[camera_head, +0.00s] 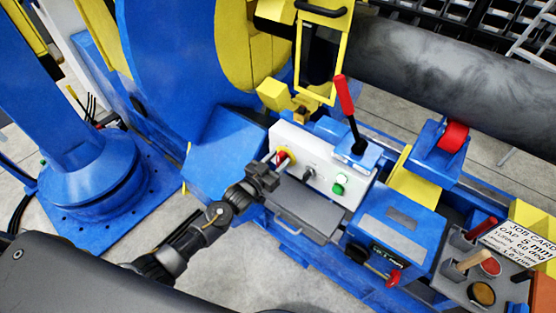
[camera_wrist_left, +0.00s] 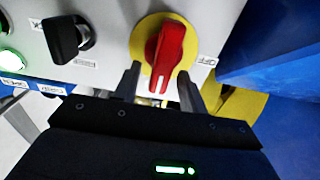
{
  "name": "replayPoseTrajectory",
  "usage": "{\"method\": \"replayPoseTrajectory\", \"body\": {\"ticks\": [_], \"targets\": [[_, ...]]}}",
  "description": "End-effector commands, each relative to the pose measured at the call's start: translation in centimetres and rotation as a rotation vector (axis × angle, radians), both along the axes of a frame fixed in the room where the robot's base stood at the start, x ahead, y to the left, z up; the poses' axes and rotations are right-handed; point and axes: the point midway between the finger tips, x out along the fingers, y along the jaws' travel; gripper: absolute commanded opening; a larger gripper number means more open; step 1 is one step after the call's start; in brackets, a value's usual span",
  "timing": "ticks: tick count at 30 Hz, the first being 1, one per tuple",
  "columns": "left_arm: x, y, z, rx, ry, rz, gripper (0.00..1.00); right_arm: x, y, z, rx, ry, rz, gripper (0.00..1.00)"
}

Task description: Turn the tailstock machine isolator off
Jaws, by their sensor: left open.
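The isolator is a red rotary handle (camera_head: 281,156) on a yellow round plate, at the left end of a white control panel (camera_head: 318,165). In the left wrist view the red handle (camera_wrist_left: 166,55) stands close to upright, leaning slightly, with a white mark at its lower end. An OFF-like label (camera_wrist_left: 207,60) lies to its right. My left gripper (camera_head: 276,157) is open at the panel. In the wrist view its two fingers (camera_wrist_left: 160,88) stand on either side of the handle's lower end; I cannot tell whether they touch it. My right gripper is not in view.
A black selector knob (camera_wrist_left: 68,38) and a lit green button (camera_head: 340,183) are on the same panel. A red-handled lever (camera_head: 345,98) rises behind it. A grey drawer or shelf (camera_head: 302,210) juts out below. A blue box (camera_head: 400,220) stands to the right.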

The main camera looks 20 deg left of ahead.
Motion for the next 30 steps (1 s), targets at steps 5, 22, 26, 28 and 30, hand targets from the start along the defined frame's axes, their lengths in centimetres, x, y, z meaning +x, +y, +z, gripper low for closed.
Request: {"method": "replayPoseTrajectory", "body": {"ticks": [5,22,26,28,30], "targets": [[0.00,-0.02,-0.02,0.000,0.000,0.000,0.42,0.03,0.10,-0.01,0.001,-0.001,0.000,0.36],[-0.01,0.00,-0.01,-0.012,0.005,0.000,0.00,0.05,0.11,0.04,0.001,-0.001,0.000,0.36],[0.02,0.08,0.01,-0.047,0.019,0.001,0.00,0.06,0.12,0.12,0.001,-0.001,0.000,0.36],[0.04,0.09,0.02,-0.079,0.031,0.000,0.00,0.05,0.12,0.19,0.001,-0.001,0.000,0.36],[0.08,0.20,0.03,-0.119,0.047,0.001,0.00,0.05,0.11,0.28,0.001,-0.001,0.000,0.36]]}}
